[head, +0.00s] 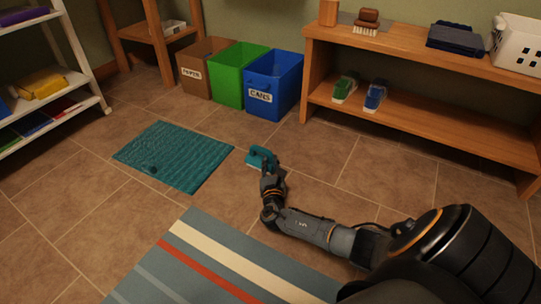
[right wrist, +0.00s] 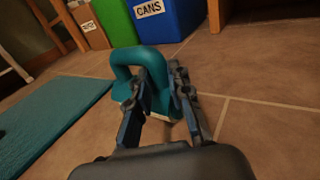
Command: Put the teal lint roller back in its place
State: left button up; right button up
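A teal handled thing (head: 255,159) is on or just above the tiled floor, right of the teal mat. In the right wrist view it (right wrist: 124,72) has a looped handle and a flat base with a pale underside; it looks more like a brush than a roller. My right gripper (head: 266,163) is at it. In the right wrist view the two fingers of my right gripper (right wrist: 164,72) are close together on either side of the handle and appear shut on it. Whether the base touches the floor is unclear. My left gripper is out of view.
A teal mat (head: 175,155) bears a small dark spot. Brown, green and blue bins (head: 273,84) stand at the back. A wooden shelf (head: 430,122) holds brushes, cloths and a white basket; a white rack (head: 75,84) stands left. A striped rug (head: 215,262) lies in front.

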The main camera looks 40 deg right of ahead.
jog(key=o, duration=0.3)
